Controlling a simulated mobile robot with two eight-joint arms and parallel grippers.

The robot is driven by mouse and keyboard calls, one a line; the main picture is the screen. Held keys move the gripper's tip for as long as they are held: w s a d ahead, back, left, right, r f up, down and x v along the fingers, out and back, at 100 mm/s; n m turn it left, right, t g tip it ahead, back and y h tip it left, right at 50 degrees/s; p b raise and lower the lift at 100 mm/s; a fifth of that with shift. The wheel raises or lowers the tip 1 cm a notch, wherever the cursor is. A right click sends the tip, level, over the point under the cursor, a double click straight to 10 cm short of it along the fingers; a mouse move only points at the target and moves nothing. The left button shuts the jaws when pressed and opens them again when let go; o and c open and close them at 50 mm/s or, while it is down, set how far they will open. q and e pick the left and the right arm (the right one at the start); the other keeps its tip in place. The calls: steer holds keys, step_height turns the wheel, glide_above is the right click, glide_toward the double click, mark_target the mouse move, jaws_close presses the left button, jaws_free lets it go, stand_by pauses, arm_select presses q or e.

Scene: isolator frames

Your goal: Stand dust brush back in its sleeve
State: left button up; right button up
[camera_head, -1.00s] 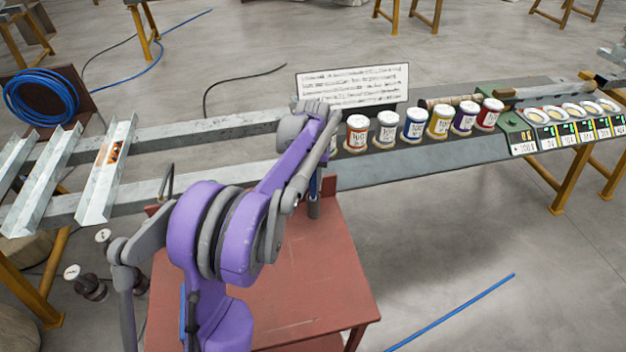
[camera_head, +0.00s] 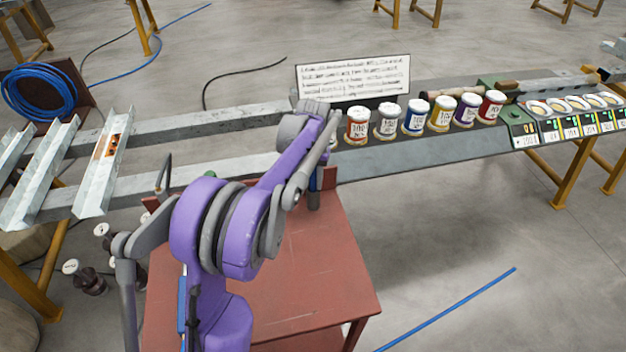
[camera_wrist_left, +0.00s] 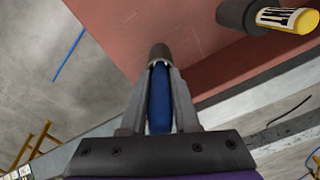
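My left gripper shows in the left wrist view (camera_wrist_left: 158,95), its fingers closed on both sides of a blue handle (camera_wrist_left: 159,105), which I take for the dust brush. A dark grey round end (camera_wrist_left: 159,52) sticks out past the fingertips. In the head view my purple left arm hides most of the gripper; a grey cylinder (camera_head: 313,201) shows below it at the red table's far right corner. A yellow piece with a black-and-white label and a dark grey collar (camera_wrist_left: 285,19) is apart from the gripper, at the wrist view's upper right. I cannot make out a sleeve for certain.
The red table (camera_head: 315,270) lies under my arm.

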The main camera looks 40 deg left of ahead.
arm_select(q)
steer(key=o, duration=0.4)
steer(key=shift+o, duration=0.2)
step_height(320, 180, up, 11)
steer(key=shift+f+p, duration=0.1)
steer(key=shift+p, duration=0.25)
